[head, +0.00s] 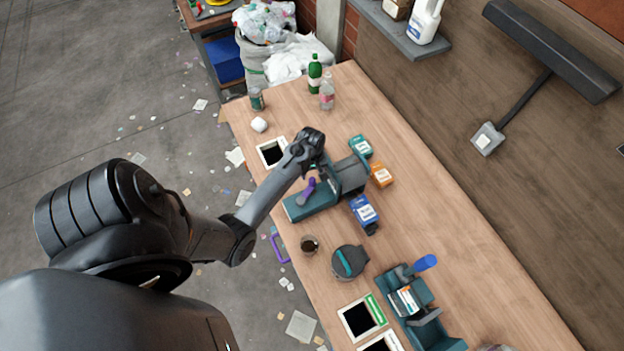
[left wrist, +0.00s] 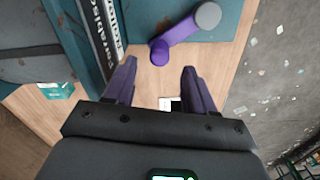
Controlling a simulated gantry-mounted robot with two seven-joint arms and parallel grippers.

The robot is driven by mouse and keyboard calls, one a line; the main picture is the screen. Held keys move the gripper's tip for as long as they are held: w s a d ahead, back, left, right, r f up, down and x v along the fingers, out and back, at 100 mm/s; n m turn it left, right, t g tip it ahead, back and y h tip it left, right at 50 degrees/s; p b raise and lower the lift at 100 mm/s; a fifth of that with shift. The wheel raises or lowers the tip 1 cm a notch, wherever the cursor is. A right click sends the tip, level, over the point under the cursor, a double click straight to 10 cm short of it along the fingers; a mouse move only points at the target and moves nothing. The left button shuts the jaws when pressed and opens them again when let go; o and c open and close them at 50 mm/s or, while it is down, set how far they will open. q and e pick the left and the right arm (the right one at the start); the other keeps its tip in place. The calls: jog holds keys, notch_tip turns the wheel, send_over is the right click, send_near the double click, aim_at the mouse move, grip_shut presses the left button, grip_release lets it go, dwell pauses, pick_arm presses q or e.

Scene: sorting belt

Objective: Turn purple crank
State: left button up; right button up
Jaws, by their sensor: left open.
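The purple crank (head: 306,191) is mounted on a teal machine (head: 316,204) on the wooden table. In the left wrist view the crank (left wrist: 180,35) shows as a purple arm with a grey round end and a purple round end. My left gripper (left wrist: 158,66) is open, with its two purple fingers apart and nothing between them. The crank lies just beyond the fingertips and no contact shows. In the head view my left arm reaches over the machine, and its wrist hides the fingers. My right gripper is in neither view.
Teal, orange and blue boxes (head: 364,212) stand close around the machine. A dark cup (head: 309,244) and a round black-and-teal device (head: 349,262) stand nearer. The table's right part is clear.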

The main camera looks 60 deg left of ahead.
aim_at(312, 179)
pick_arm(q)
jog(key=shift+f, duration=3)
grip_shut()
